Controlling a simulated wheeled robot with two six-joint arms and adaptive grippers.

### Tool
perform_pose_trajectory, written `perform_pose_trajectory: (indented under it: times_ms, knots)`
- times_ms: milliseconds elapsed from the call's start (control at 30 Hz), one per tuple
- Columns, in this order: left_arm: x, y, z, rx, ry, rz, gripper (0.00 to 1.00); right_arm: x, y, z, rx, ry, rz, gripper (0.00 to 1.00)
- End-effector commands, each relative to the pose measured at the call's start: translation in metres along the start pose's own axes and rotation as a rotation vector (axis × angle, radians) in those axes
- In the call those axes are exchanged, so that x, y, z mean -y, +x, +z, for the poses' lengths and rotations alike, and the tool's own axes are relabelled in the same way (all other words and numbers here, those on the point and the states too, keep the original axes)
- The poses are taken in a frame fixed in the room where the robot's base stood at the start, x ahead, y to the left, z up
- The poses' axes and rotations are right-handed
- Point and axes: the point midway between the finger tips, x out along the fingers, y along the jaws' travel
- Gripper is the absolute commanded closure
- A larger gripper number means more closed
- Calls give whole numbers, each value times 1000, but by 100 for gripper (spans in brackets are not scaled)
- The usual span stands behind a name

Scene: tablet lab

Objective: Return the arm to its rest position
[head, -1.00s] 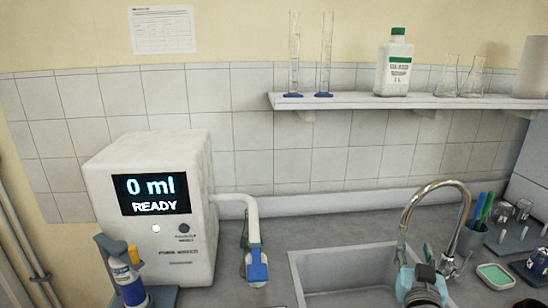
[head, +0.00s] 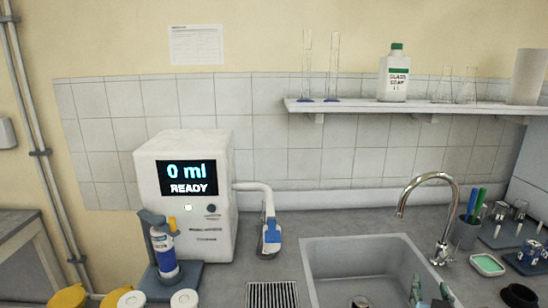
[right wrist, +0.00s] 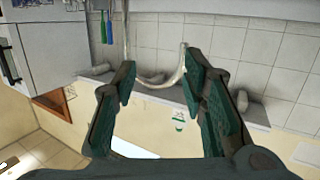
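My right gripper (head: 432,292) shows only in part at the bottom edge of the head view, over the right side of the sink. In the right wrist view my right gripper (right wrist: 160,85) has its two teal fingers spread wide apart, with nothing between them. The curved tap (right wrist: 166,80) shows beyond the fingers there. My left gripper is in neither view.
The sink (head: 318,285) and its tap (head: 440,215) are at the right. The dispenser (head: 185,160) reads "0 ml READY". A shelf (head: 420,106) holds glassware and a bottle (head: 394,75). Round yellow (head: 68,297) and white (head: 185,299) tops line the bottom left.

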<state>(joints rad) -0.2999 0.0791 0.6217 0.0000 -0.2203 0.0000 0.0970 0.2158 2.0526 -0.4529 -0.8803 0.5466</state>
Motion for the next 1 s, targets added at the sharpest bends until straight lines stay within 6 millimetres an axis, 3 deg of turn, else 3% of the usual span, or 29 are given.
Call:
perform_pose_trajectory:
  times_ms: [167, 367, 567, 700, 933, 1000]
  knots:
    - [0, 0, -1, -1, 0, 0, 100, -2, -20, 41, 124, -36, -9, 61]
    - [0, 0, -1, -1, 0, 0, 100, -4, -65, 109, 344, -107, -45, 61]
    - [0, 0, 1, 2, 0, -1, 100, -8, -130, 175, 596, -196, -116, 61]
    - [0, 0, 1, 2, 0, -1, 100, -12, -187, 214, 778, -263, -188, 61]
    - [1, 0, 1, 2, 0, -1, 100, -20, -288, 255, 1061, -370, -346, 61]
    - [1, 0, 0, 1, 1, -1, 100, -18, -273, 286, 1074, -370, -337, 61]
